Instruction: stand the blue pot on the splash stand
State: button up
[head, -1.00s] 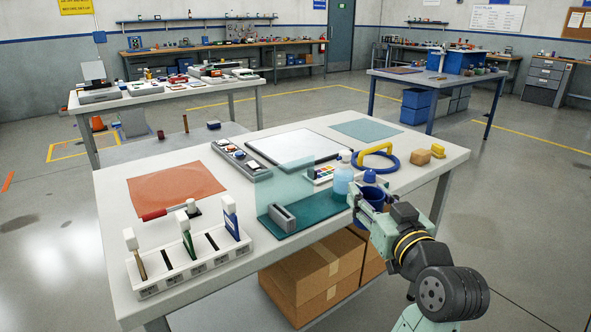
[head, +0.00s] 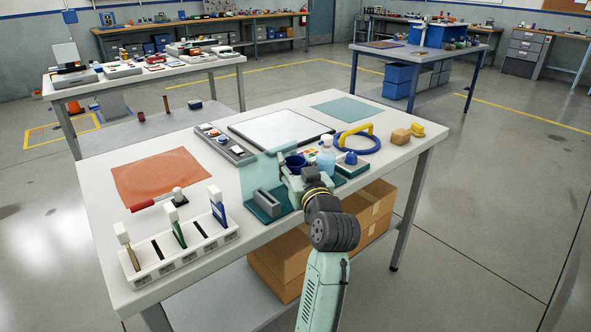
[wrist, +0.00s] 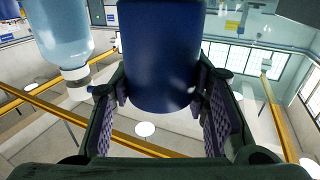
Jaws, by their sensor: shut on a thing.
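My gripper (head: 293,176) is shut on the blue pot (head: 296,162). In the wrist view the pot (wrist: 160,60) fills the space between both finger pads (wrist: 160,105), open end not visible there. In the head view the pot appears upright, above the splash stand. That stand looks to be the teal base (head: 268,216) with a clear upright panel (head: 258,175) and a grey slotted block (head: 267,202) on its left part. My gripper and wrist hide the base's right part. I cannot tell the gap between pot and base.
A pale blue bottle (head: 326,164) stands close right of the pot and shows in the wrist view (wrist: 62,30). A blue-topped item (head: 351,160) and a blue ring with yellow handle (head: 357,140) lie further right. A white rack (head: 180,250) stands front left.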

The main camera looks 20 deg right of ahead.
jog(key=shift+f, duration=1.2)
jog(key=shift+f, duration=0.15)
jog(key=shift+f, duration=0.15)
jog(key=o, duration=1.1)
jog(key=shift+o, duration=0.2)
jog(key=shift+r, duration=0.4)
jog(key=s+b, duration=0.2)
jog(key=s, duration=1)
jog(key=shift+a+b, duration=0.3)
